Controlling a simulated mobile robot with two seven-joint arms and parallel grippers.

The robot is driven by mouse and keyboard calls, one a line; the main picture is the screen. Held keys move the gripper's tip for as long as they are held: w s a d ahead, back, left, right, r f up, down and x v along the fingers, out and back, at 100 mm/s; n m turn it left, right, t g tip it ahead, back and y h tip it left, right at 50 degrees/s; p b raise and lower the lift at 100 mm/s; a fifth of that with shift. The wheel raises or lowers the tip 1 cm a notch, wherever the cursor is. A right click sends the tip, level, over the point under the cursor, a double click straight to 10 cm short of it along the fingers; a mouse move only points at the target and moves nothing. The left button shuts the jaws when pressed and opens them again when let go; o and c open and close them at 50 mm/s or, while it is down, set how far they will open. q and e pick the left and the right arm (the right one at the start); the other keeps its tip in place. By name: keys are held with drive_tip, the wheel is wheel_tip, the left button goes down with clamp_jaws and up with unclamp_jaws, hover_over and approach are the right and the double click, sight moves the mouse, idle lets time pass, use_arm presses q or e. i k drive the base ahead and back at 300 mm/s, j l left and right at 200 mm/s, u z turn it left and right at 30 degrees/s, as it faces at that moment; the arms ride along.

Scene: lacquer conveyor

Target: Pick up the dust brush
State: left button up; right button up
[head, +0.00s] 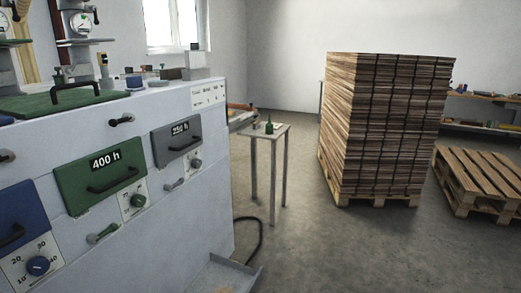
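I cannot pick out the dust brush with certainty. Several small objects (172,74) lie on top of the white machine (205,130), too small to identify. A long brownish object (240,107) lies behind the machine's right end, partly hidden by it. A small table (264,133) beside the machine holds a green bottle (269,127) and another small item. Neither of my grippers is in view.
The machine fills the left side, with drawer-like green (100,175), blue and grey panels with handles. A tall stack of boards (385,125) stands on a pallet, with empty pallets (480,180) to its right. A shelf (480,125) runs behind. The grey floor (330,245) between is clear.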

sight(256, 124)
drive_tip(key=i+l+z, duration=0.85)
drive_tip(key=i, duration=0.3)
drive_tip(key=i+l+z, duration=0.1)
drive_tip(key=i+z, duration=0.2)
drive_tip(key=i, duration=0.15)
drive_tip(key=i+u, duration=0.15)
drive_tip(key=i, duration=0.5)
drive_tip(key=i+l+u, duration=0.2)
drive_tip(key=i, duration=0.4)
drive_tip(key=i+j+u, duration=0.1)
drive_tip(key=i+u, duration=0.25)
drive_tip(key=i, duration=0.2)
drive_tip(key=i+l+u, duration=0.1)
drive_tip(key=i+u, duration=0.3)
drive_tip(key=i, duration=0.15)
drive_tip(key=i+j+u, duration=0.1)
drive_tip(key=i+u, duration=0.9)
drive_tip(key=k+l, duration=0.05)
drive_tip(key=k, duration=0.05)
